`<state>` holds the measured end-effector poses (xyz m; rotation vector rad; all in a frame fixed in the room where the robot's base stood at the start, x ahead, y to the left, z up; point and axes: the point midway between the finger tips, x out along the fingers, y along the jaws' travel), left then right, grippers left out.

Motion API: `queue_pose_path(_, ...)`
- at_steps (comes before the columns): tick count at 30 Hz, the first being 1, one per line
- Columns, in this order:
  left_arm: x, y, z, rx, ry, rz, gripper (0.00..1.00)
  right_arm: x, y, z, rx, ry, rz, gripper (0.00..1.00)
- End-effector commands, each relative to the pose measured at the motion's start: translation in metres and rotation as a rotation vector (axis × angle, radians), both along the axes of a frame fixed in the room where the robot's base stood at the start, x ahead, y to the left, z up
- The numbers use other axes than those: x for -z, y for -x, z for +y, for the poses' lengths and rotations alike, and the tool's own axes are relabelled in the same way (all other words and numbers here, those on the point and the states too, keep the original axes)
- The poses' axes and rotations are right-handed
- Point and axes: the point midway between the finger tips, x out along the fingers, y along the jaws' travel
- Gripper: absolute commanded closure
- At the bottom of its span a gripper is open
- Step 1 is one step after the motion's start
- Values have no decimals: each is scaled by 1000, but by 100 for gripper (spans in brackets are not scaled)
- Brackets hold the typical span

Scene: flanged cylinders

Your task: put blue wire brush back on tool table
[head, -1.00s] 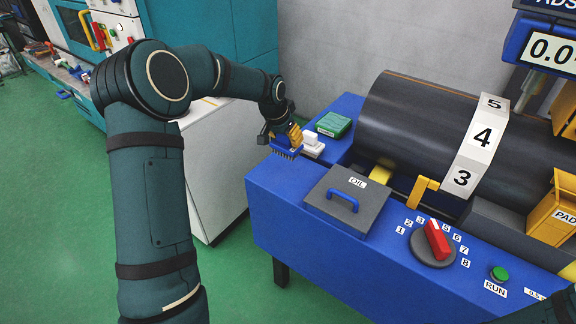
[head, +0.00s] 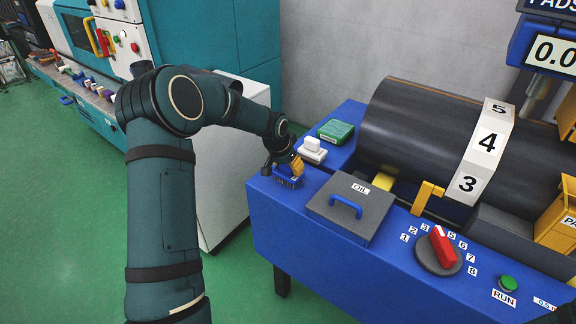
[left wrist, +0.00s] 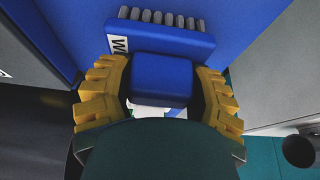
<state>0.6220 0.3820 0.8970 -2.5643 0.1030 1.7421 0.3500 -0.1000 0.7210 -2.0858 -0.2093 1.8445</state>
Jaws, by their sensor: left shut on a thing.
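My left gripper (head: 295,164) has yellow fingers and is shut on the blue wire brush (head: 287,181). The brush is at the left end of the blue machine top (head: 268,197), left of the grey oil lid; I cannot tell whether it touches the surface. In the left wrist view the yellow fingers (left wrist: 162,95) are on both sides of the brush's blue handle block (left wrist: 162,78). The grey bristles point away from the gripper, and part of a white label shows. A long bench (head: 112,99) with several tools stands at the far left, probably the tool table. My right gripper is not visible.
A white block (head: 312,150) and a green box (head: 336,131) sit behind the brush. The oil lid (head: 345,212) with blue handle is to its right, before the dark drum (head: 425,125). A white cabinet (head: 222,190) stands left. Green floor (head: 70,200) is open.

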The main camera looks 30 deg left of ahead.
Motion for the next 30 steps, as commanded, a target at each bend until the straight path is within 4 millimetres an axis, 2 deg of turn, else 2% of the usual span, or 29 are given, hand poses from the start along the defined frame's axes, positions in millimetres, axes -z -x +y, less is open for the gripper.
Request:
queue_pose_path(1, 1, 0, 0, 0, 0, 0, 32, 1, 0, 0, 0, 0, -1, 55)
queue_pose_path(3, 1, 0, 0, 0, 0, 0, 11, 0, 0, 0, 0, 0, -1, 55)
queue_pose_path(12, 0, 0, 0, 0, 0, 0, 11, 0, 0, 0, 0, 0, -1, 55)
queue_pose_path(16, -8, 1, 0, 0, -1, -1, 11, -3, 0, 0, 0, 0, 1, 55)
queue_pose_path(30, -90, 34, 3, 0, -1, -2, 11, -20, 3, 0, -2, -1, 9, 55)
